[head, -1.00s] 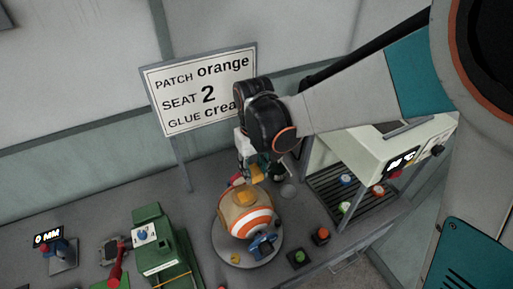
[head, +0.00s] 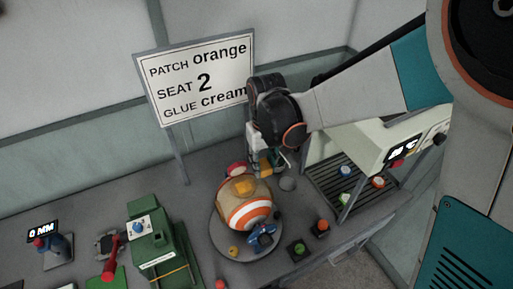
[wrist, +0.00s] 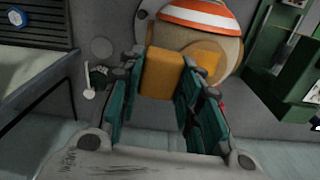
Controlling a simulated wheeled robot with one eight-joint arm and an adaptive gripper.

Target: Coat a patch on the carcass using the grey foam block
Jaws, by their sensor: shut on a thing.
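The carcass is a tan ball with orange and white bands (head: 262,212) on a round grey plate (head: 222,240). An orange-yellow patch (head: 243,186) shows on its upper side, and also in the wrist view (wrist: 208,62). My gripper (head: 268,163) is just behind and right of the ball, shut on an orange-yellow block (wrist: 163,72). No plainly grey block is visible; the held block looks orange-yellow on its visible face. In the wrist view the block overlaps the ball's edge, and I cannot tell whether they touch.
A sign (head: 197,78) reads patch orange, seat 2, glue cream. A white machine (head: 375,148) with a slatted rack stands right. A green press (head: 153,240) is at left. Green (head: 299,249) and orange-red (head: 322,227) buttons lie in front. A red-topped item (head: 236,169) stands behind the ball.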

